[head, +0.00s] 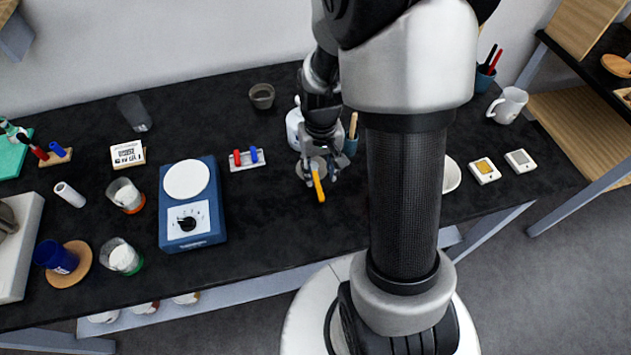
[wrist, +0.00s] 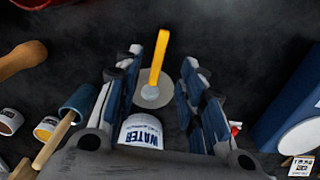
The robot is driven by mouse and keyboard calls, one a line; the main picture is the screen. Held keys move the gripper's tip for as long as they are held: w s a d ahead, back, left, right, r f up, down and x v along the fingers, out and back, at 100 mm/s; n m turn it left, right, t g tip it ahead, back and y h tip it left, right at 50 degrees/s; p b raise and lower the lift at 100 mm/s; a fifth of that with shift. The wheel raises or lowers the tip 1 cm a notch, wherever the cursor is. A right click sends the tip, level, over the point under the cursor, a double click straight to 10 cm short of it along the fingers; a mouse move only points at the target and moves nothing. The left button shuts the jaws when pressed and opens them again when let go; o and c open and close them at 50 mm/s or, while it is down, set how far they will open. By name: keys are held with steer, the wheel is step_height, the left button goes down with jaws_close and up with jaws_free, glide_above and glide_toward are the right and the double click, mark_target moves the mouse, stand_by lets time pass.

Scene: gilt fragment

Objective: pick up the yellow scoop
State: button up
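The yellow scoop (head: 318,186) lies on the black worktop near its middle, with its handle pointing toward the front edge. In the wrist view the scoop (wrist: 160,55) runs from a round pale grey part or dish (wrist: 153,92) up between the fingers. I cannot tell whether that round part belongs to the scoop. My gripper (head: 321,168) is above the scoop's rear end, pointing down. In the wrist view my gripper (wrist: 163,65) is open, with one finger on each side of the scoop and visible gaps. The fingers partly hide the round part in the head view.
A white container labelled WATER (wrist: 141,130) stands close behind the gripper. A blue pot with a wooden handle (head: 350,143) is just right. A blue hotplate (head: 192,218) stands left, and a rack with red and blue pieces (head: 246,159) is nearer. The front worktop is clear.

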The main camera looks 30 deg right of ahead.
mark_target(319, 187)
steer(key=f+b, duration=0.1)
steer(key=f, duration=0.1)
steer(key=f+b, duration=0.1)
steer(key=f, duration=0.2)
steer(key=f+b, duration=0.1)
steer(key=f, duration=0.1)
steer(key=shift+w+d+f, duration=0.1)
steer(key=shift+w+f, duration=0.25)
steer(key=shift+f, duration=0.05)
steer(key=shift+r, duration=0.1)
jaws_close()
